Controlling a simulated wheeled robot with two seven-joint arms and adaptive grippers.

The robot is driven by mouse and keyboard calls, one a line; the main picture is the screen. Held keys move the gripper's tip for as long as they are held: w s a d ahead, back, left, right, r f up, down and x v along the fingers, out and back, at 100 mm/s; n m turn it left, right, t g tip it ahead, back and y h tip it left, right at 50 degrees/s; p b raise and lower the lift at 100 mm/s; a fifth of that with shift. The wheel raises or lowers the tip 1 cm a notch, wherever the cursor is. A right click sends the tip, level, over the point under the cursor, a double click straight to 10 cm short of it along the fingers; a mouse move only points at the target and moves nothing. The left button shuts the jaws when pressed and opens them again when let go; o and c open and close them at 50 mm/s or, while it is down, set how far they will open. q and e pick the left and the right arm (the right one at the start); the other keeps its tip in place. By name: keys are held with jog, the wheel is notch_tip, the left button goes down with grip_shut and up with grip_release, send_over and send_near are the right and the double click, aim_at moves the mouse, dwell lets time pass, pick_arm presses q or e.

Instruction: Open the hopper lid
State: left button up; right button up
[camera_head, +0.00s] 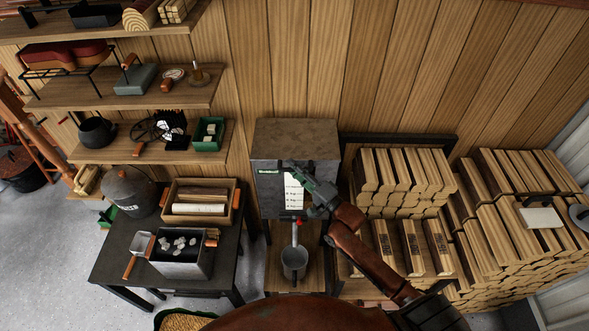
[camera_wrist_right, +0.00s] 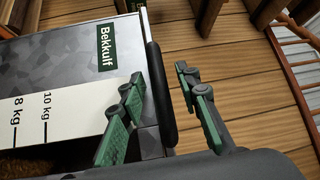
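The hopper is a grey metal box (camera_head: 268,205) with a green "Bekkulf" label and a white kg scale on its front. Its lid (camera_head: 297,138) lies flat and shut on top. My right gripper (camera_head: 296,176) is at the upper front of the hopper. In the right wrist view, the gripper (camera_wrist_right: 160,76) is open, with a black rounded bar (camera_wrist_right: 161,98) along the hopper's edge between its two green-padded fingers. I see a gap on the right finger's side; contact on the left is unclear. The hopper front (camera_wrist_right: 65,75) fills the left there. My left gripper is not in view.
A metal bucket (camera_head: 294,263) stands below the hopper spout. Stacked firewood (camera_head: 404,180) is close on the right. A dark table (camera_head: 127,240) with a wooden crate (camera_head: 233,198) and a metal box stands on the left. Wall shelves (camera_head: 150,93) hang at upper left.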

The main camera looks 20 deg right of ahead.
jog(key=shift+c, duration=0.4)
grip_shut()
dwell(0.4)
